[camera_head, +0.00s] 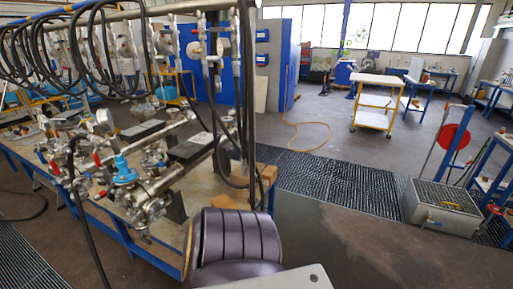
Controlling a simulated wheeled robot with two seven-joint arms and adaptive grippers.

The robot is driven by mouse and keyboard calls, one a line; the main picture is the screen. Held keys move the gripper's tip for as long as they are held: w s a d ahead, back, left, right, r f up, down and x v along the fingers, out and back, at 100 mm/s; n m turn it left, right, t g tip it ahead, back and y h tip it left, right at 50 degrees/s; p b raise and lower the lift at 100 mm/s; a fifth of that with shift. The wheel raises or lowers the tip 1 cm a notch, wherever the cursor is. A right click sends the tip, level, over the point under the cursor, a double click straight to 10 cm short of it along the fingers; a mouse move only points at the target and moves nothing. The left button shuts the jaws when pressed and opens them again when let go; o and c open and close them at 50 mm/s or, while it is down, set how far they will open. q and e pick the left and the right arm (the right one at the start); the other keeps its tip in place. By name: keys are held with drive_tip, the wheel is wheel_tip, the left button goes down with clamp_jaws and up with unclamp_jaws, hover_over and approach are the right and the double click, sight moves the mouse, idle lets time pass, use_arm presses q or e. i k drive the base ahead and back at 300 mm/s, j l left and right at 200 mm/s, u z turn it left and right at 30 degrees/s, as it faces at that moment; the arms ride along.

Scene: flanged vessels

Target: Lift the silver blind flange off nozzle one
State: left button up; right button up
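No gripper shows in the head view. A cluster of silver flanged pipe fittings and valves (150,198) stands on a workbench (178,238) at the left. A blue-bodied valve (124,172) and several red handles show among the fittings. I cannot tell which fitting is nozzle one or pick out the silver blind flange. The fittings overlap, and their details are small.
Black hoses (95,40) hang from a rail above the bench. A dark floor grating (330,180) runs right of it. A metal box (442,205) and a red disc (454,137) stand at the right. A yellow trolley (375,101) stands farther back. Open floor lies at centre right.

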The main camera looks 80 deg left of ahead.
sight(149, 152)
drive_tip(key=u, duration=3.55)
